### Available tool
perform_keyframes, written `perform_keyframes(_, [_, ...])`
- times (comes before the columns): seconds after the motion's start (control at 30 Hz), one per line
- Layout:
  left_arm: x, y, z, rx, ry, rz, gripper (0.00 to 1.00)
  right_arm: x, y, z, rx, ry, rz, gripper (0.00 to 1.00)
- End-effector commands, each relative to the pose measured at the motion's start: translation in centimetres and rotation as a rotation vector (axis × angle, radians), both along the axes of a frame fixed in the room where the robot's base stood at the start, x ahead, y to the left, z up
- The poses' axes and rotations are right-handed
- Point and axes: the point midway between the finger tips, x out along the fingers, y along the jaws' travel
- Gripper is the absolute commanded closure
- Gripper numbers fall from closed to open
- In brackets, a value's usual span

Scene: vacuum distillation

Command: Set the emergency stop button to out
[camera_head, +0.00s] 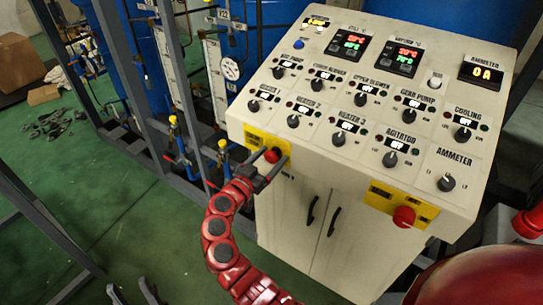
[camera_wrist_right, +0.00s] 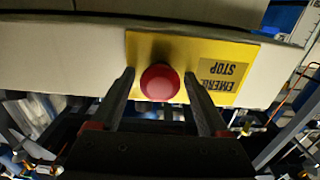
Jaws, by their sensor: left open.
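A red emergency stop button (camera_head: 272,155) sits on a yellow plate at the left front edge of the control panel. In the right wrist view, the round red button (camera_wrist_right: 160,82) shows beside upside-down "STOP" lettering. My right gripper (camera_head: 268,174) is at this button; in its wrist view its open fingers (camera_wrist_right: 160,77) stand on either side, with a gap to the button on both sides. I cannot tell whether the button is in or out. A second red button (camera_head: 404,216) is on the right yellow plate. My left gripper (camera_head: 133,290) is open and empty, low at the bottom left.
The cream control cabinet (camera_head: 310,215) carries several black knobs, displays and an ammeter (camera_head: 487,73). A grey metal frame (camera_head: 125,150) with blue vessels and pipes stands close on the left.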

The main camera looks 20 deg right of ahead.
Motion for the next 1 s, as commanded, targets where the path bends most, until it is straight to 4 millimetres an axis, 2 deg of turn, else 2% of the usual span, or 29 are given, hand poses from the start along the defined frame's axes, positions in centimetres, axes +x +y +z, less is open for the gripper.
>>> perform_keyframes(0.03, [0.0, 0.0, 0.0, 0.0, 0.0, 0.0, 0.5, 0.0, 0.0, 0.0, 0.0, 0.0, 0.0, 0.32])
perform_keyframes(0.07, [0.0, 0.0, 0.0, 0.0, 0.0, 0.0, 0.5, 0.0, 0.0, 0.0, 0.0, 0.0, 0.0, 0.38])
perform_keyframes(0.4, [0.0, 0.0, 0.0, 0.0, 0.0, 0.0, 0.5, 0.0, 0.0, 0.0, 0.0, 0.0, 0.0, 0.99])
perform_keyframes(0.73, [0.0, 0.0, -0.2, 0.0, 0.0, 0.0, 0.5, 0.0, 0.0, -0.1, 0.0, -0.001, 0.0, 1.0])
perform_keyframes(0.9, [0.0, 0.0, -2.7, 0.0, 0.0, 0.0, 0.5, -0.6, 0.9, -0.5, 0.0, -0.008, 0.003, 1.0])
perform_keyframes(1.0, [0.0, 0.0, -3.5, 0.0, 0.0, 0.0, 0.5, -0.9, 1.3, -0.4, 0.0, -0.004, 0.002, 1.0])
